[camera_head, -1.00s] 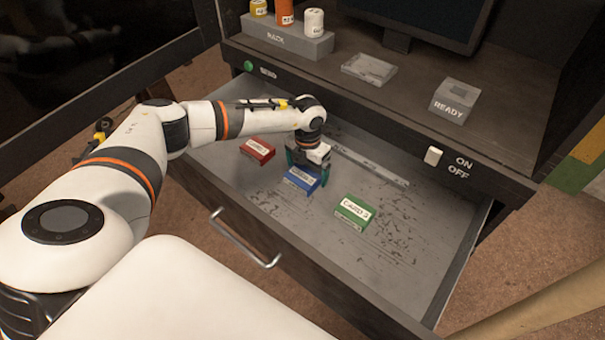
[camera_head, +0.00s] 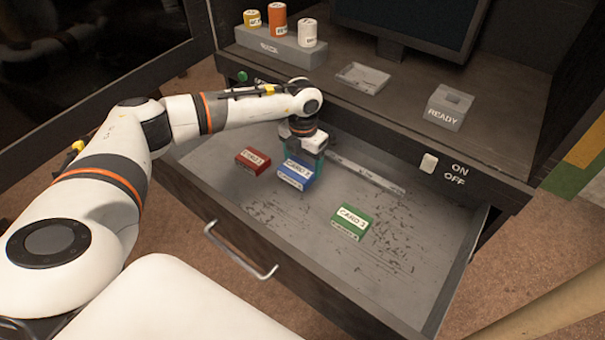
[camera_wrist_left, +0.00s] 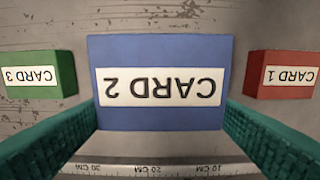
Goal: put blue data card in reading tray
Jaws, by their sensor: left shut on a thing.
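The blue data card (camera_head: 296,173), labelled CARD 2, is in the open drawer between a red and a green card. My left gripper (camera_head: 303,160) is shut on it, with green finger pads at its two sides. In the left wrist view the blue card (camera_wrist_left: 160,118) fills the middle between the fingers. I cannot tell clearly whether it is still touching the drawer floor. The shallow grey tray (camera_head: 363,78) on the shelf above the drawer looks empty. My right gripper is not in view.
The red card (camera_head: 252,160) and green card (camera_head: 351,220) lie in the drawer (camera_head: 400,265). A ruler strip (camera_head: 366,173) lies behind them. A rack (camera_head: 280,46) with several canisters, a READY block (camera_head: 448,106) and an ON/OFF switch (camera_head: 428,163) are near the tray.

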